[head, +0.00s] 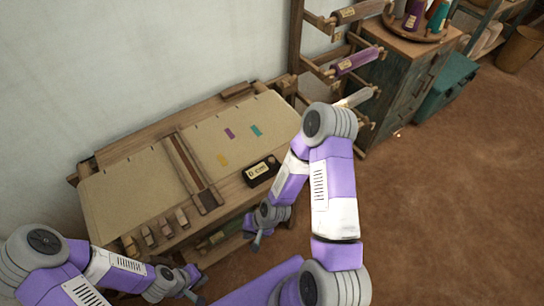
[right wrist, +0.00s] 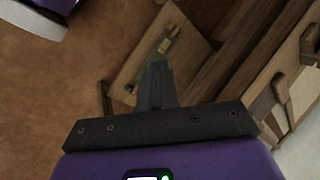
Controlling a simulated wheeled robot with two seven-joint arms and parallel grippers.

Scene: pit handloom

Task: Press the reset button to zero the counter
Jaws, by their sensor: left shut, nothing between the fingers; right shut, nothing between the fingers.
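The counter (head: 262,171) is a small black box with a pale display, on the right front part of the wooden loom table. Its reset button is too small to make out. My right gripper (head: 256,245) is shut and empty, below and in front of the counter, off the table's front edge and apart from it. The right wrist view shows its closed dark fingers (right wrist: 157,77) with nothing between them. My left gripper (head: 198,298) is shut and empty at the bottom of the head view, in front of the table.
Cream cloth (head: 130,193) covers much of the table (head: 240,188). Several wooden pegs (head: 166,229) line its front left edge. A rack of yarn rolls (head: 357,60) and a cabinet (head: 405,65) stand at the back right. The brown floor (head: 450,200) at right is clear.

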